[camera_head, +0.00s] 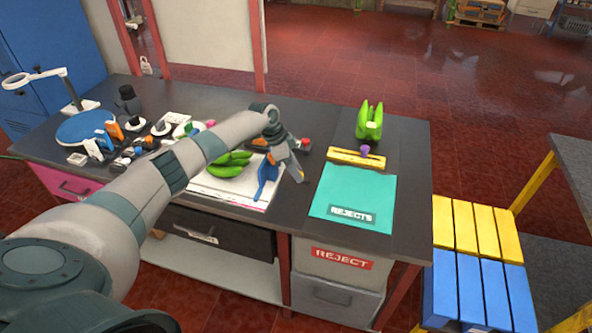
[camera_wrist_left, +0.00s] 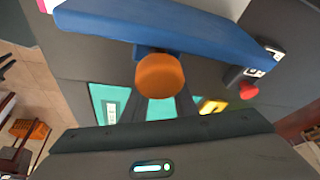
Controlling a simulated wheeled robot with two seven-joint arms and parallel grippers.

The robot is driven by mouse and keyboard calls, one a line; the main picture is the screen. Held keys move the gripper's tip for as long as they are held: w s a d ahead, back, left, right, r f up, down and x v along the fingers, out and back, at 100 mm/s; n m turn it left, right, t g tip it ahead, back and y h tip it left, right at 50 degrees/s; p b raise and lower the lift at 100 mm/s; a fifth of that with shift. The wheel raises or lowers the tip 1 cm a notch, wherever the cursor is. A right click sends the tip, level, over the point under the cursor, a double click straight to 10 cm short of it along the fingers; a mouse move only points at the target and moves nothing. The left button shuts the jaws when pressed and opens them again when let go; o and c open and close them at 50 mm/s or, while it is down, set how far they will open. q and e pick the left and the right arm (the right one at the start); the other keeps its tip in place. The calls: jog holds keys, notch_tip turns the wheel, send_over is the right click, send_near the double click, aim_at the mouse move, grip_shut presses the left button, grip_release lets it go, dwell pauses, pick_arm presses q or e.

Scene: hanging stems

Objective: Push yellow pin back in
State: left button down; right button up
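My left gripper (camera_head: 296,172) points down over the workbench, beside a blue upright piece (camera_head: 266,178). In the left wrist view, a round orange-yellow cap (camera_wrist_left: 160,75) stands in front of a long blue bar (camera_wrist_left: 170,28). It may be the yellow pin, but I cannot be sure. The dark fingers of my left gripper (camera_wrist_left: 164,100) reach up to the cap's lower edge. Their tips are partly hidden by it, so I cannot tell whether they touch or grip it. No clear yellow pin shows in the head view. My right gripper is not in view.
A red button (camera_head: 305,142) sits close behind my gripper. Many small items crowd the bench's left.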

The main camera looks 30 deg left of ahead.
pick_arm(q)
jog(key=d, duration=0.1)
jog(key=w+d, duration=0.1)
jog(key=d, duration=0.1)
jog(key=shift+d, duration=0.2)
jog(key=shift+s, duration=0.1)
jog(key=c, duration=1.4)
grip_release()
jog(key=shift+d, duration=0.1)
jog(key=shift+c, duration=0.2)
jog(key=shift+r, duration=0.1)
jog(key=shift+s+a+r+b, duration=0.1)
jog(key=shift+a+r+b, duration=0.3)
jog(key=shift+r, duration=0.15)
jog(key=b+v, duration=0.4)
jog(key=v, duration=1.2)
jog(key=shift+d+b, duration=0.3)
jog(key=shift+b, duration=0.05)
